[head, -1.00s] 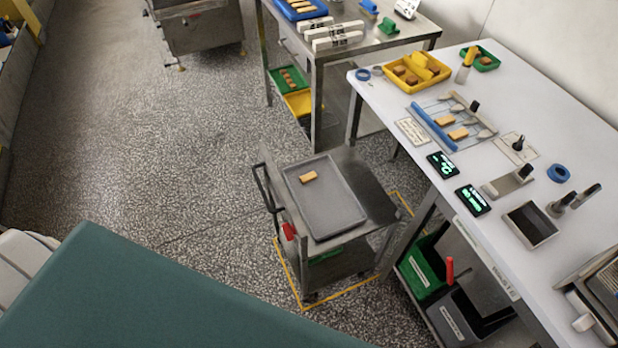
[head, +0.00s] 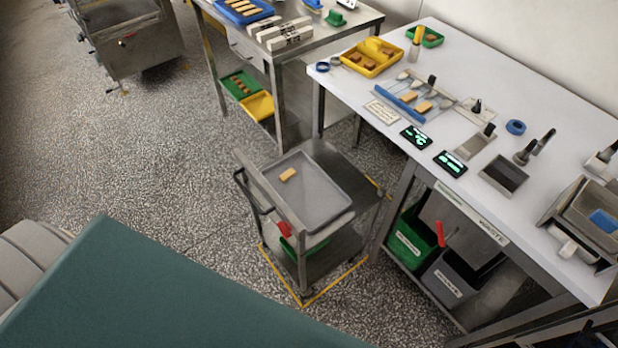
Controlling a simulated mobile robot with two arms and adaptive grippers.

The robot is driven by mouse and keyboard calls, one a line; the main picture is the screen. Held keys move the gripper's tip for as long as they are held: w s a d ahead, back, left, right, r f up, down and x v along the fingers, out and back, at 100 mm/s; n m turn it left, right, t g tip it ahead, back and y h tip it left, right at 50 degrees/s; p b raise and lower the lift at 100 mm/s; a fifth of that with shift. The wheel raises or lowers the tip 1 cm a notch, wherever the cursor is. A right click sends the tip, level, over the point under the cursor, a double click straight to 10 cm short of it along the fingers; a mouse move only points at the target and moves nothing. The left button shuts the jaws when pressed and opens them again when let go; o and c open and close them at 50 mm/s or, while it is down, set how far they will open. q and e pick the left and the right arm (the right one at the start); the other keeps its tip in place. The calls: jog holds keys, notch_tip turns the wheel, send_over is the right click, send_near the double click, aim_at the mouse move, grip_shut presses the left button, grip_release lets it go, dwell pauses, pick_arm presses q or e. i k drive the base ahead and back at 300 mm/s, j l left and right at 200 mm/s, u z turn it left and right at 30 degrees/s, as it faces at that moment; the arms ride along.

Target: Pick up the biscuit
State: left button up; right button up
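A single tan biscuit (head: 288,174) lies flat near the far left part of a grey tray (head: 318,207) on a steel cart (head: 345,173). More biscuits (head: 424,106) lie on a board on the white table, and several sit in a blue tray (head: 243,12) on the steel table at the back. Others are in a yellow tray (head: 352,62). Neither of my grippers is in view; nothing touches the biscuit on the cart.
The white table (head: 548,100) on the right holds tools, two small displays (head: 415,137) and a metal tin (head: 503,176). Green and grey bins (head: 410,246) stand below it. The cart stands within yellow floor marking. Speckled floor (head: 150,160) left of the cart is clear.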

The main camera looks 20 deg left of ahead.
aim_at(288, 174)
jog(key=j+z, duration=0.2)
jog(key=z, duration=0.25)
jog(key=k+j+z, duration=0.1)
jog(key=z, duration=0.35)
jog(key=k+j+z, duration=0.1)
jog(key=z, duration=0.35)
jog(key=k+j+z, duration=0.15)
jog(key=z, duration=0.3)
jog(key=k+j+z, duration=0.1)
jog(key=z, duration=0.35)
jog(key=k+z, duration=0.15)
jog(key=z, duration=0.3)
jog(key=k+j+z, duration=0.2)
jog(key=z, duration=0.2)
jog(key=k+z, duration=0.8)
jog(key=i+j, duration=0.05)
jog(key=i, duration=0.05)
